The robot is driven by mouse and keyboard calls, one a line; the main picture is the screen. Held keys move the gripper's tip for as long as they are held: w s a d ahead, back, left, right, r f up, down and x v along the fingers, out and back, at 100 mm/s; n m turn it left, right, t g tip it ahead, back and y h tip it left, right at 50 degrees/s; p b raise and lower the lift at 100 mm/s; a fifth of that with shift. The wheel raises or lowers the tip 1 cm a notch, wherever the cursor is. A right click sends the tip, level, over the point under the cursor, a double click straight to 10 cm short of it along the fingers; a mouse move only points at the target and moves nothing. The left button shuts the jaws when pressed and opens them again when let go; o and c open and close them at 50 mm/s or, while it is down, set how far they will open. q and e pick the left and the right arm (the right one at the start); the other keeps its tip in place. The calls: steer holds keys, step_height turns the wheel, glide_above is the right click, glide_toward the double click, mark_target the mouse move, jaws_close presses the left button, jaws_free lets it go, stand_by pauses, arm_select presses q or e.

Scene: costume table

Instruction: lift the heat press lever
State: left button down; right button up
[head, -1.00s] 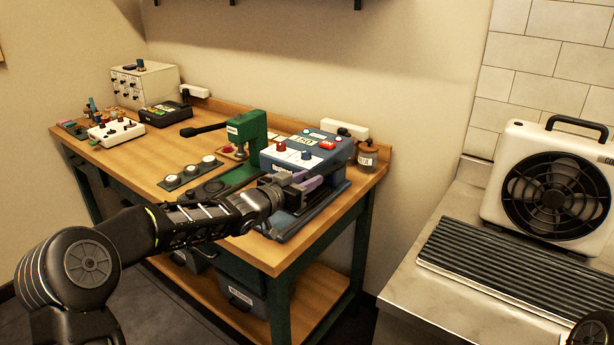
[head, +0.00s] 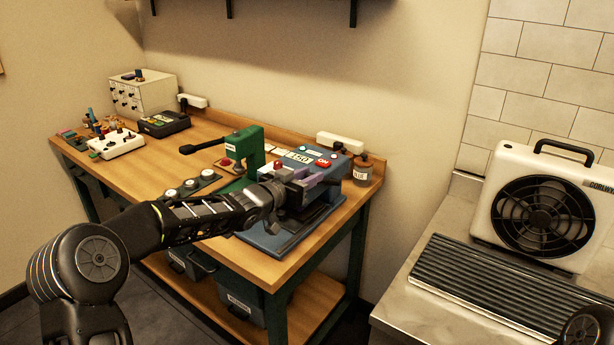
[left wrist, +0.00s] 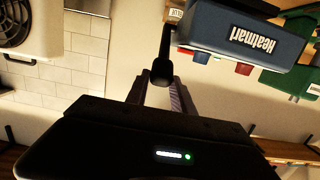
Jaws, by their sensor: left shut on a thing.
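The heat press (head: 332,174) is a blue machine with a display and coloured buttons at the right end of the wooden bench. Its flat blue base (head: 272,240) shows below my arm. It also shows upside down at the top of the left wrist view (left wrist: 245,36). Its lever (left wrist: 163,68) is a dark bar with a rounded end, lying between my fingers in that view. My left gripper (head: 306,188) is shut on the lever in front of the press; it also shows in the left wrist view (left wrist: 158,95). My forearm hides part of the press. The right gripper is out of view.
A green press (head: 248,150) stands left of the heat press, and a jar (head: 362,172) stands close on its right. A white control box (head: 115,144) sits at the bench's far left. A white fan (head: 545,207) stands on the right-hand counter.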

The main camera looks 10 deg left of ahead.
arm_select(q)
steer(key=shift+w+d+r, duration=0.15)
steer(key=shift+r, duration=0.6)
steer(key=c, duration=1.4)
jaws_free()
steer(key=shift+w+f, duration=0.1)
steer(key=shift+w, duration=0.05)
steer(key=shift+c, duration=0.2)
steer(key=o, duration=0.3)
steer(key=shift+w+d+f, duration=0.15)
steer(key=shift+w+f, duration=0.05)
steer(key=shift+f, duration=0.15)
steer(key=shift+o, duration=0.3)
steer(key=shift+s, duration=0.15)
steer(key=shift+f, duration=0.1)
steer(key=shift+s+a, duration=0.3)
steer(key=b+v, duration=0.1)
steer(key=v, duration=0.6)
steer(key=shift+s, duration=0.1)
